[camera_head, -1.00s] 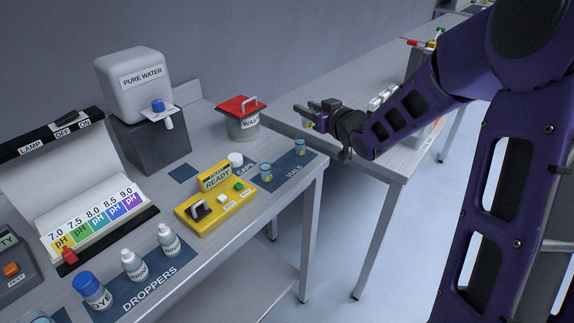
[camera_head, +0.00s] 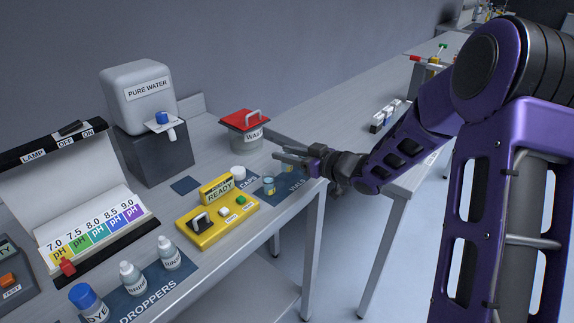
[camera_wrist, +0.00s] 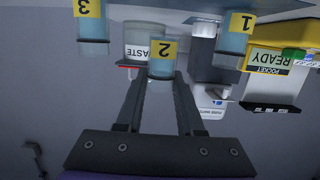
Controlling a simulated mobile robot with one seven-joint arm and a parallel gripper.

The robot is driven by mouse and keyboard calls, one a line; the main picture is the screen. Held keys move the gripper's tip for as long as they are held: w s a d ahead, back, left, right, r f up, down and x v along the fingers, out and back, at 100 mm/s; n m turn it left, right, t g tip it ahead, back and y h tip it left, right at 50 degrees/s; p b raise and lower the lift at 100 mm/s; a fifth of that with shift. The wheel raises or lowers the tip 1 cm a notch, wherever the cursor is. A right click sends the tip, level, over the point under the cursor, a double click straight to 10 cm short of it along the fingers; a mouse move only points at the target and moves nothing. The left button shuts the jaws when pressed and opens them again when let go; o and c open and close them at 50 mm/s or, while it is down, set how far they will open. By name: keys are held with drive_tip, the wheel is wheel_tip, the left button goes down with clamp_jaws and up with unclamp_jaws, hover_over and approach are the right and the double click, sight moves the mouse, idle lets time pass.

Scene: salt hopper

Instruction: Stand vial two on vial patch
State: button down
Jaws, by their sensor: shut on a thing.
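Vial two (camera_wrist: 161,68), clear with a yellow label marked 2, is between the fingertips of my gripper (camera_wrist: 162,78) in the wrist view, where the picture is upside down. My gripper (camera_head: 283,155) is shut on it over the blue vial patch (camera_head: 297,184) in the head view. Vial two also shows there (camera_head: 288,168), below the fingers and partly hidden. I cannot tell whether its base touches the patch. Vial one (camera_head: 268,185) stands on the patch; it also shows in the wrist view (camera_wrist: 231,44). Vial three (camera_wrist: 93,47) is on the other side, hidden by my gripper in the head view.
The red-lidded waste pot (camera_head: 246,136) stands behind the patch. The yellow READY pocket tester (camera_head: 217,222) and a white cap (camera_head: 238,172) lie left of the vials. The table's right edge is close to the patch. Dropper bottles (camera_head: 170,253) stand at the front.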

drive_tip(key=shift+f, duration=1.3)
drive_tip(key=shift+f+b, duration=0.2)
drive_tip(key=shift+b, duration=0.1)
drive_tip(key=c, duration=0.5)
unclamp_jaws()
drive_tip(key=shift+r, duration=0.2)
drive_tip(key=shift+s+d, duration=0.1)
drive_tip(key=shift+d, duration=0.1)
drive_tip(key=p+v, duration=0.1)
drive_tip(key=v, duration=1)
drive_tip(key=shift+s+d+r+p, duration=0.15)
drive_tip(key=shift+d+p, duration=0.05)
drive_tip(key=shift+p, duration=0.1)
